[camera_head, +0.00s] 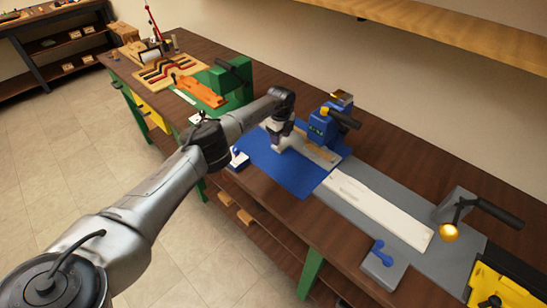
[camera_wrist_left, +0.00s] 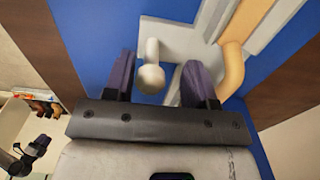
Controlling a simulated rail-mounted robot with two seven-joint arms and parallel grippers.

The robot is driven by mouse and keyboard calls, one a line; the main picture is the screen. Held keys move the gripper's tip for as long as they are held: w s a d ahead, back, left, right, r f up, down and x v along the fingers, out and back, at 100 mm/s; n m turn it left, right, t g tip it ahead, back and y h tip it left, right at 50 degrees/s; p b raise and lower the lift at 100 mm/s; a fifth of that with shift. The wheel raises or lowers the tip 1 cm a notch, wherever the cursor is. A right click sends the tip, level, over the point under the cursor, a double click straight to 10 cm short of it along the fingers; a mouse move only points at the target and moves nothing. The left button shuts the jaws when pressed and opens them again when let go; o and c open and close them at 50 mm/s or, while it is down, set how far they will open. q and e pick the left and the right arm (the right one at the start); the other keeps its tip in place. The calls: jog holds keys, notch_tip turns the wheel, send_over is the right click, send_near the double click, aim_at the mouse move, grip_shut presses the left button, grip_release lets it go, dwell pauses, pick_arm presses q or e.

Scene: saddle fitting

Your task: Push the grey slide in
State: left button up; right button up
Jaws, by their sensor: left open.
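My left gripper (camera_head: 279,146) reaches down over the blue base plate (camera_head: 260,163) at the middle of the bench. A light grey slide (camera_head: 318,153) lies on this plate, beside the gripper and below a blue upright fixture (camera_head: 321,128). In the left wrist view, my open left gripper (camera_wrist_left: 160,82) has its two dark fingers on either side of a pale round-ended knob (camera_wrist_left: 150,77). The knob stands by the grey slide (camera_wrist_left: 178,40); contact with the fingers cannot be told. A tan curved part (camera_wrist_left: 234,65) is right of the fingers. My right gripper is not in view.
A long whitish strip (camera_head: 375,208) lies on a grey plate to the right, near a brass-tipped lever (camera_head: 449,232) and a blue-handled block (camera_head: 383,262). A green fixture (camera_head: 233,80) and orange part (camera_head: 197,91) stand left. A wooden shelf (camera_head: 450,25) hangs above.

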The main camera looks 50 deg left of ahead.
pick_arm(q)
jog(key=shift+r, duration=0.1)
notch_tip(320, 180, up, 3)
jog(key=p, duration=0.3)
notch_tip(320, 180, up, 2)
jog(key=shift+r+p, duration=0.15)
jog(key=shift+p, duration=1.05)
jog(key=shift+r, duration=0.25)
jog(key=shift+a, duration=0.1)
